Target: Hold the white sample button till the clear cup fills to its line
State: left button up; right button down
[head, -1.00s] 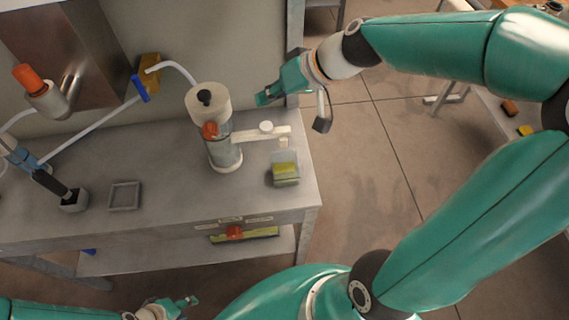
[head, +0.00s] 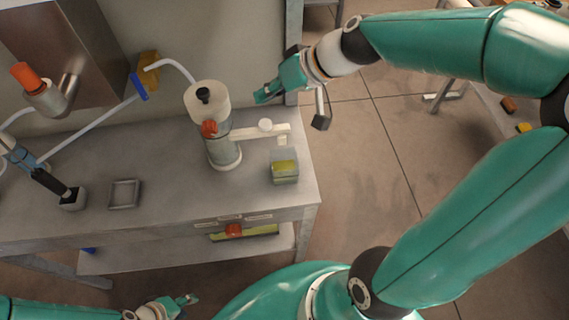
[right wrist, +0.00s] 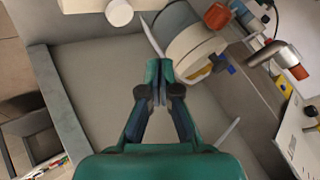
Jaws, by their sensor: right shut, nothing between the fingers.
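The white sample button (head: 265,125) is a round knob on top of a pale arm that sticks out right from the cylinder housing (head: 224,152). It also shows at the top of the right wrist view (right wrist: 119,12). The clear cup (head: 285,168) stands on the bench below the arm's spout, with yellow-green inside; I cannot make out its line. My right gripper (head: 262,97) is shut and empty, in the air behind the button and apart from it; its fingertips show in the right wrist view (right wrist: 158,84). My left gripper (head: 190,300) is low in front of the bench, touching nothing visible.
An orange-red knob (head: 209,129) is on the cylinder. A grey square tray (head: 123,206) and a dark-handled tool in a small block (head: 72,204) are on the bench. White hoses run left. A steel box (head: 95,40) hangs on the wall.

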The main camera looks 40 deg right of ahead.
jog(key=m, duration=0.4)
jog(key=shift+s+a, duration=0.1)
jog(key=shift+a, duration=0.05)
jog(key=m, duration=0.6)
jog(key=shift+s+a+r, duration=0.1)
jog(key=shift+r, duration=0.3)
notch_tip(320, 180, up, 3)
jog(key=m, duration=0.3)
jog(key=m+p, duration=0.1)
jog(key=m, duration=0.2)
jog(key=shift+m+g+y, duration=0.3)
jog(key=shift+m+y, duration=0.1)
jog(key=shift+f, duration=0.1)
jog(key=b, duration=0.7)
send_over(268, 124)
notch_tip(268, 124, down, 7)
jog(key=shift+f+b, duration=0.4)
jog(key=shift+f, duration=0.5)
